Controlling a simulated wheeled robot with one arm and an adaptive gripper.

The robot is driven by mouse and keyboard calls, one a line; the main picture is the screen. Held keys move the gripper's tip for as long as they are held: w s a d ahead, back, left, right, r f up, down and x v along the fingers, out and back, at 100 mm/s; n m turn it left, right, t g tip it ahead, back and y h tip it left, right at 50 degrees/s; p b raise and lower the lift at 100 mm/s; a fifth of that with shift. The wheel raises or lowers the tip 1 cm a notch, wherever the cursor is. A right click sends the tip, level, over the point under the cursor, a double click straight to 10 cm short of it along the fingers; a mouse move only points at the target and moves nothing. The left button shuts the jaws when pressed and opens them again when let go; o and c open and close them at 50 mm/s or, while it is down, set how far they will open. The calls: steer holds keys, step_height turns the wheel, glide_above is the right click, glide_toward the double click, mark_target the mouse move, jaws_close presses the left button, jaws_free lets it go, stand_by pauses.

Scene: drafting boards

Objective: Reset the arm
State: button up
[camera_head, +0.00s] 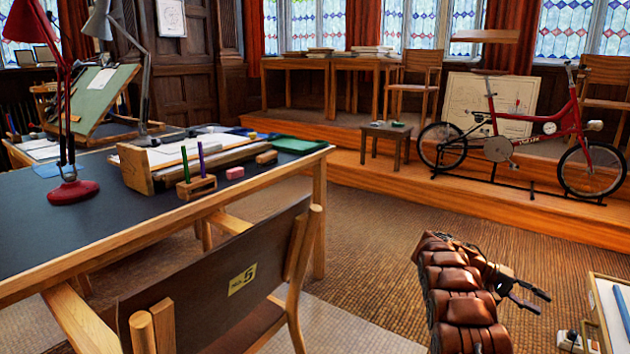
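My arm, covered in brown padded leather, reaches in from the bottom edge at the lower right. My gripper (544,305) is at its end, with two dark fingers pointing right. The fingertips stand apart with nothing seen between them, so it looks open and empty. It is in front of the carpet and left of a pale drafting board at the right edge.
A dark-topped desk (90,228) with a red lamp (73,191) and a pen block (197,188) fills the left. A chair (225,295) stands before it. A drafting board (603,312) is at lower right. A red bicycle (565,118) stands on the wooden step. Carpet (375,235) is clear between.

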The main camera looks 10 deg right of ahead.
steer(key=s+a+r+n+t+y+p, duration=0.25)
steer(key=a+r+p, duration=0.55)
steer(key=a+r, duration=0.45)
steer(key=s+a+r+n+t+y+p, duration=0.1)
steer(key=s+a+r+n+t+p, duration=0.15)
steer(key=a+r+p, duration=0.95)
steer(key=s+a+r+n+t+y+p, duration=0.1)
steer(key=s+a+r+t+y+p, duration=0.1)
steer(key=s+a+r+p, duration=0.6)
steer(key=s+a+r+n+t+y+p, duration=0.1)
steer(key=s+a+r+y+p, duration=0.3)
steer(key=s+a+r+p, duration=0.5)
steer(key=s+a+r+n, duration=0.1)
steer(key=s+a+r, duration=0.1)
steer(key=s+a, duration=0.5)
steer(key=shift+a+r+t+y, duration=0.35)
steer(key=shift+a+r+t, duration=0.05)
steer(key=shift+a, duration=1.7)
